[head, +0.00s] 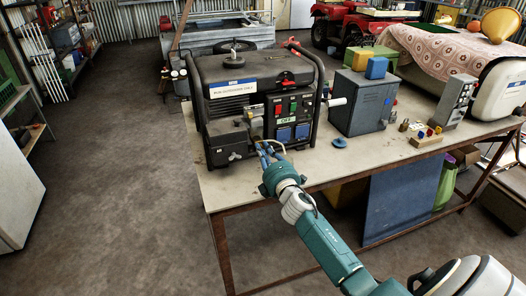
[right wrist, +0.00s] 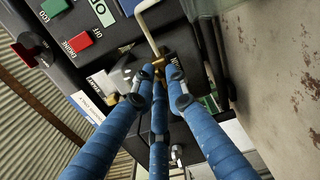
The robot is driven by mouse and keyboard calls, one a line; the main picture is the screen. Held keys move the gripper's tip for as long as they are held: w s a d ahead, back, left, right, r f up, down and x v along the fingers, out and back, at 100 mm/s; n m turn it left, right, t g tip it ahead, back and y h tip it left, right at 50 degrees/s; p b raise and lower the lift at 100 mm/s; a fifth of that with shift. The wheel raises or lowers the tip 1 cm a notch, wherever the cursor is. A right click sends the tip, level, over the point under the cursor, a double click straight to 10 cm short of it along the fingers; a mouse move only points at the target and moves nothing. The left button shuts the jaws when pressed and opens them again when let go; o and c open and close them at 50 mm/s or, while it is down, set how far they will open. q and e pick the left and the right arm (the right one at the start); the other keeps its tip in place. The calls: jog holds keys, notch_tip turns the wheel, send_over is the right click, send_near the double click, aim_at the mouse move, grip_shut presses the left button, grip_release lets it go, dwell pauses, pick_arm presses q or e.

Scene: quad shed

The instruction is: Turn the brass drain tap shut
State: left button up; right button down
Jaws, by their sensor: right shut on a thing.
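The generator (head: 232,100) stands on the workbench, dark with red and blue fittings on its front panel. In the right wrist view a small brass piece, the drain tap (right wrist: 161,63), sits below a cream bent pipe (right wrist: 150,28) on the generator's front. My right gripper (head: 266,151) reaches up to the generator's lower front. Its blue fingers (right wrist: 158,82) are closed in around the tap and partly hide it. The tap's handle angle is hard to tell. My left gripper is not in view.
A grey metal cabinet (head: 362,101) stands right of the generator, with a blue round knob-like piece (head: 340,142) before it. The workbench (head: 233,188) has bare room at its front edge. Its rusty frame stands below my right arm. Open floor (head: 110,150) lies to the left.

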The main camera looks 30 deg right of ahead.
jog(key=shift+s+d+f+m, duration=0.15)
jog(key=shift+f+m, duration=0.25)
jog(key=shift+m, duration=0.2)
jog(key=c, duration=1.9)
grip_release()
jog(key=shift+o, duration=0.4)
jog(key=shift+r, duration=0.15)
jog(key=v, duration=1.2)
